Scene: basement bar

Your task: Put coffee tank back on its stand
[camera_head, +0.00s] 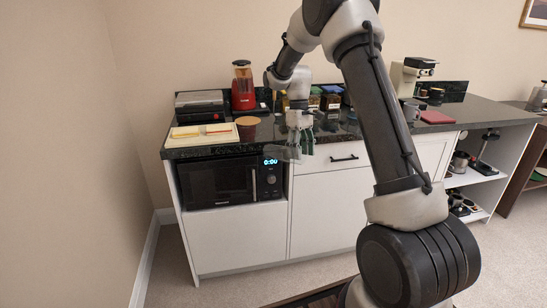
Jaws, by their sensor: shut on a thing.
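My gripper (300,146) points down at the front edge of the dark counter, in front of the drawer. It is shut on a clear, see-through thing (284,154) that looks like the coffee tank. The tank hangs at the counter edge, above and in front of the microwave's right end; its outline is faint. A cream coffee machine (412,74) stands at the back right of the counter, behind my arm. I cannot tell which part of the scene is the tank's stand.
The counter (345,130) carries a red blender (243,90), a black grill (200,103), a board (215,141) with food, a brown bowl (247,122) and several jars (331,99). A grey mug (411,111) and red book (437,117) lie right of my arm. The microwave (218,184) sits below.

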